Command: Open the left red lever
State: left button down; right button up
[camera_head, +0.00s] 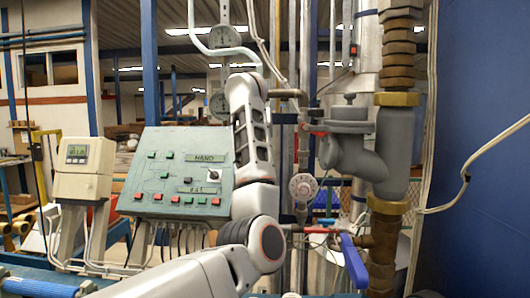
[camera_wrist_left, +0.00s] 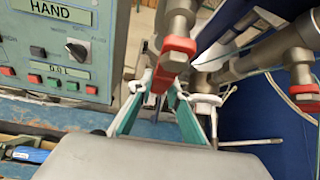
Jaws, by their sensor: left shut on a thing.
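The left red lever (camera_wrist_left: 172,62) is on a metal valve at the top middle of the left wrist view. My left gripper (camera_wrist_left: 170,90) is around it, its two teal-lined fingers on either side, and is shut on it. A second red lever (camera_wrist_left: 304,92) is on another valve farther right, apart from the fingers. In the head view my left arm rises in front of the pipes, and I cannot make out its fingertips there. A small red part (camera_head: 317,129) shows on the pipework right of the arm. My right gripper is not in view.
A grey-green control box (camera_head: 175,170) with buttons stands left of my arm. A meter (camera_head: 84,155) stands farther left. A thick pipe (camera_head: 393,140) rises on the right. A blue lever (camera_head: 353,261) sits low near the pipes.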

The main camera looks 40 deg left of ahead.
pick_arm(q)
jog(key=shift+s+a+y, duration=0.2)
jog(key=shift+a+y, duration=0.15)
jog(key=shift+y, duration=0.05)
dwell(0.4)
jog(key=c, duration=1.9)
grip_release()
jog(key=shift+a, duration=0.1)
jog(key=v, duration=1.2)
jog(key=shift+r, duration=0.2)
jog(key=shift+f, duration=0.15)
